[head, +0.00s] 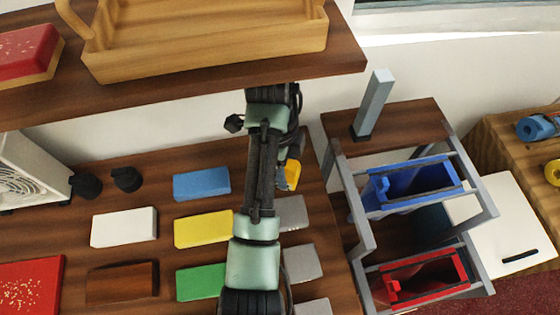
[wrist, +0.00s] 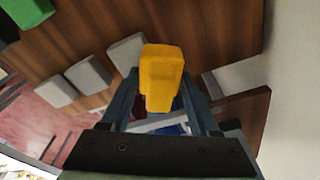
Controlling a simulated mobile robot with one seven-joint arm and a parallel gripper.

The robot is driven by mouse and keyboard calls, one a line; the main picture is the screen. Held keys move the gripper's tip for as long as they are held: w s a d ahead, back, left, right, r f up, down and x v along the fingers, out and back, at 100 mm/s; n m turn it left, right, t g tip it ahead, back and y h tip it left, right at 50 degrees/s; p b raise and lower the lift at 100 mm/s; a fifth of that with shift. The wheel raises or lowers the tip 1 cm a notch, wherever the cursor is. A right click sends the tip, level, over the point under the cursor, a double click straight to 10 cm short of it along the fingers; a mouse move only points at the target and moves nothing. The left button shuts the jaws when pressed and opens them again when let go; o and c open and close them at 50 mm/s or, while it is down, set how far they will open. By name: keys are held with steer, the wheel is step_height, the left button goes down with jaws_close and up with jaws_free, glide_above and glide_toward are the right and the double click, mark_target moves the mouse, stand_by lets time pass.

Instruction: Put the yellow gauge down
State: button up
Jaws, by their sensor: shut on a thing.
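The yellow gauge (wrist: 162,72) is a stepped yellow block held between the fingers of my gripper (wrist: 160,100) in the wrist view. In the head view the gauge (head: 292,175) shows in part beside my arm, over the right part of the brown counter (head: 165,160). My arm hides most of my gripper there. The gauge appears to be above the counter, near the grey blocks; I cannot tell its exact height. A yellow block (head: 203,229) lies flat on the counter to the left of my arm.
Grey blocks (head: 293,212) line the counter's right side. Blue (head: 202,184), white (head: 124,227), green (head: 201,282) and brown (head: 122,282) blocks lie left of my arm. A shelf with a wooden tray (head: 210,62) is behind. A rack with blue (head: 415,187) and red (head: 420,280) bins stands right.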

steer(key=w+a, duration=0.1)
steer(key=w, duration=0.5)
step_height(320, 180, down, 6)
steer(key=shift+f+p, duration=0.25)
steer(key=shift+p, duration=0.15)
steer(key=shift+w+f, duration=0.1)
steer(key=shift+w+a+f, duration=0.1)
steer(key=shift+f, duration=0.1)
steer(key=shift+f, duration=0.1)
steer(key=o, duration=1.2)
